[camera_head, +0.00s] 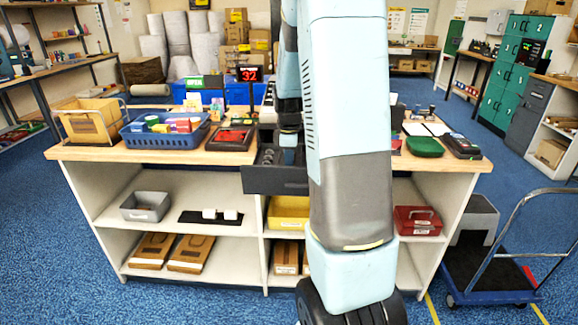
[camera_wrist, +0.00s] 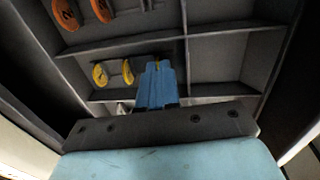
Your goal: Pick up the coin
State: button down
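Several coins stand in the compartments of an open dark drawer (camera_head: 276,180). In the wrist view, two gold coins (camera_wrist: 100,75) (camera_wrist: 128,71) are in a middle compartment, and two copper-orange coins (camera_wrist: 68,14) (camera_wrist: 102,10) are at the top left. A small pale piece (camera_wrist: 122,108) shows in the nearer compartment, partly hidden. My gripper (camera_wrist: 157,72) reaches into the drawer, its blue fingers close together just right of the gold coins. A thin yellow sliver shows at the fingertips. I cannot tell whether a coin is between them. In the head view, my arm hides part of the drawer.
The drawer's dividers (camera_wrist: 228,90) and walls surround the fingers closely; the right compartments look empty. A trolley (camera_head: 490,275) stands at the right.

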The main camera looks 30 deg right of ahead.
jog(key=shift+r, duration=0.6)
jog(key=s+a+r, duration=0.4)
jog(key=s+r, duration=0.7)
jog(key=s, duration=0.2)
jog(key=shift+s+a+r, duration=0.15)
jog(key=shift+s+r, duration=0.05)
jog(key=shift+r, duration=0.2)
